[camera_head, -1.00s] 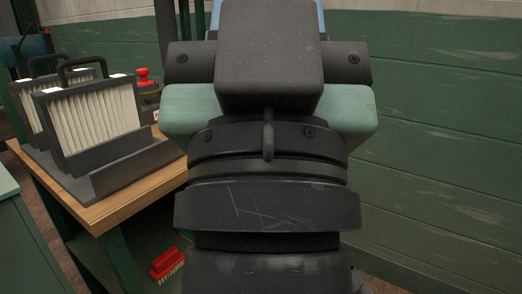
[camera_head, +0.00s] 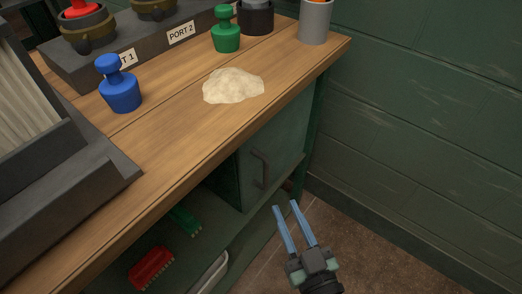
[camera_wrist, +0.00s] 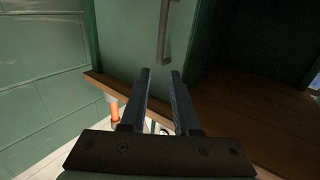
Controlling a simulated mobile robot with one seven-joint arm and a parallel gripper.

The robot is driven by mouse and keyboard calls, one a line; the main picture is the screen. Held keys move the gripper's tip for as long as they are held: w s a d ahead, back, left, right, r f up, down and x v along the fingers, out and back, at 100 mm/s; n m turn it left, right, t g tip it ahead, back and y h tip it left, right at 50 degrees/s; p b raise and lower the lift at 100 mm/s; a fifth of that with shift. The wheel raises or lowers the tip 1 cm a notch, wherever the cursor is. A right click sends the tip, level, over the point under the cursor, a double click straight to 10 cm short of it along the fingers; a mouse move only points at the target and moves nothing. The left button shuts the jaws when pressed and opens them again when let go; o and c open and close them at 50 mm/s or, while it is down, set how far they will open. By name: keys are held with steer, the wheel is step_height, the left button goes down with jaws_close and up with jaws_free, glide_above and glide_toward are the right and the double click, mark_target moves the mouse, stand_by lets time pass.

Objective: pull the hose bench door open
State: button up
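The green bench door (camera_head: 281,143) is under the wooden bench top and looks shut. Its dark upright bar handle (camera_head: 259,168) is near the door's left side. My gripper (camera_head: 286,205) is low in front of the bench, below and right of the handle, with its two blue fingers apart and nothing between them. In the wrist view the door (camera_wrist: 125,35) fills the upper middle. The handle (camera_wrist: 164,35) shows just past the spread fingertips (camera_wrist: 159,73), roughly in line with the gap between them. The fingers look apart from the handle.
The wooden bench top (camera_head: 180,140) holds a blue plug (camera_head: 119,88), a green plug (camera_head: 226,30) and a pale powder heap (camera_head: 233,86). A red brush (camera_head: 151,267) lies on the open shelf. The green wall (camera_head: 430,130) bounds the right; floor (camera_head: 370,245) is clear beside my gripper.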

mark_target(267, 170)
steer(key=x, duration=1.2)
steer(key=shift+w+a+f, duration=0.1)
steer(key=shift+w+f, duration=0.15)
steer(key=shift+c, duration=0.3)
jaws_close()
stand_by(0.8)
